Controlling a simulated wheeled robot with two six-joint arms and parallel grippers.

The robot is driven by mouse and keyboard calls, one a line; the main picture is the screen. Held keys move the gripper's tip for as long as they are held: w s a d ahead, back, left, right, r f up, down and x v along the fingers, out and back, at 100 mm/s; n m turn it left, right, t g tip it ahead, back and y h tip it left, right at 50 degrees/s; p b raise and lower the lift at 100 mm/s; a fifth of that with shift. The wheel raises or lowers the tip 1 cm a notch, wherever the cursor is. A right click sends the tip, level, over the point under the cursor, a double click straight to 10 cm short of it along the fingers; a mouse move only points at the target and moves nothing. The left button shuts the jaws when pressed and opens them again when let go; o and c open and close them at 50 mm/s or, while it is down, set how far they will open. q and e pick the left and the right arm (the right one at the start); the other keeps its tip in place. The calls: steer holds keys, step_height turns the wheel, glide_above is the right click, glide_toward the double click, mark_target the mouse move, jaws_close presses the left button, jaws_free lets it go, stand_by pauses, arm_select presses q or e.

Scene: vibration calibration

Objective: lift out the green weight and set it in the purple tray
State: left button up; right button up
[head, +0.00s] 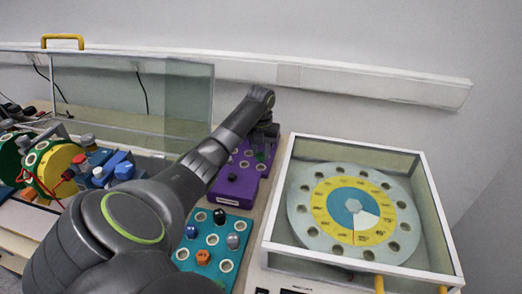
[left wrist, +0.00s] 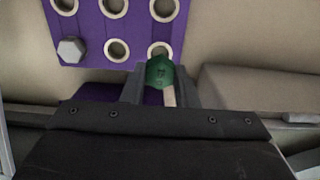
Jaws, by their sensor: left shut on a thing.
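The green weight (left wrist: 160,72) is between the fingertips of my left gripper (left wrist: 160,82) in the left wrist view, and the gripper is shut on it. The weight overlaps the edge of a ringed hole in the purple tray (left wrist: 135,30); I cannot tell its height above the tray. In the head view my left gripper (head: 264,150) is at the far end of the purple tray (head: 222,187), with a bit of green showing beneath it. A grey hexagonal weight (left wrist: 71,49) sits in a corner hole of the tray. My right gripper is not in view.
A teal tray (head: 212,222) with black, blue, grey and orange weights stands in front of the purple tray. A glass-walled box with a round dial (head: 353,210) is on the right. A clear panel (head: 150,95) and a yellow drum (head: 58,168) are on the left.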

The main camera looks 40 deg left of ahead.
arm_select(q)
steer(key=shift+f+b, duration=0.45)
steer(key=shift+f, duration=0.3)
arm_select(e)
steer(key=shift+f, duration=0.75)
arm_select(q)
steer(key=shift+f+p, duration=0.15)
steer(key=shift+p, duration=0.15)
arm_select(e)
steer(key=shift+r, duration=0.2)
arm_select(q)
steer(key=shift+f+b, duration=0.5)
steer(key=shift+f, duration=0.5)
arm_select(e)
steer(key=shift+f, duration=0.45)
arm_select(q)
steer(key=o, duration=1)
steer(key=shift+r, duration=0.1)
